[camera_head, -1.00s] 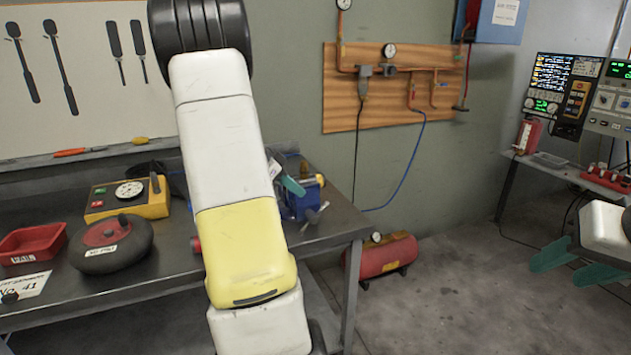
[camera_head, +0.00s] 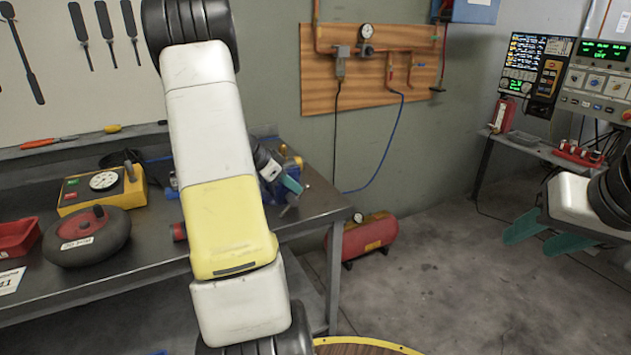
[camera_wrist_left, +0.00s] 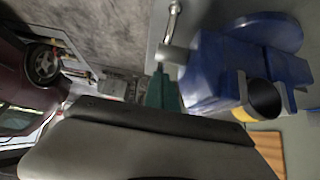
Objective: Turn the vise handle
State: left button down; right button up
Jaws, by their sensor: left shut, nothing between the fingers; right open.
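The blue vise (camera_head: 292,162) sits at the right end of the workbench, partly hidden behind my left arm. Its metal handle (camera_head: 291,207) shows as a thin bar at its front. In the left wrist view the vise (camera_wrist_left: 212,72) fills the upper right, and the bright handle (camera_wrist_left: 172,20) runs up from its screw. My left gripper (camera_head: 292,184) has its teal fingers shut and empty, in front of the vise. In the wrist view the teal fingers (camera_wrist_left: 163,92) are close beside the vise; contact cannot be told. My right gripper (camera_head: 531,240) is open and empty over the floor at right.
The workbench (camera_head: 125,270) holds a red tray (camera_head: 18,238), a dark round device (camera_head: 87,237) and a yellow meter box (camera_head: 100,190). A red tank (camera_head: 368,238) stands on the floor. A round wooden thing with a yellow rim (camera_head: 365,346) shows at the bottom.

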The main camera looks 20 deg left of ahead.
aim_at(304, 187)
pick_arm(q)
jog(key=shift+w+d+g+y, duration=0.2)
jog(key=shift+g+y, duration=0.1)
jog(key=shift+g, duration=0.1)
jog(key=shift+w+d+g+y, duration=0.4)
jog(key=shift+g+y, duration=0.2)
jog(key=shift+g, duration=0.1)
jog(key=shift+w+d+f+g+y, duration=0.15)
jog(key=shift+w+g+y, duration=0.05)
jog(key=shift+g+y, duration=0.25)
jog(key=shift+w+d+f+g+y, duration=0.2)
jog(key=shift+g+y, duration=0.15)
jog(key=shift+g, duration=0.2)
jog(key=shift+a, duration=0.1)
jog(key=shift+w+d+f, duration=0.15)
jog(key=shift+d, duration=0.05)
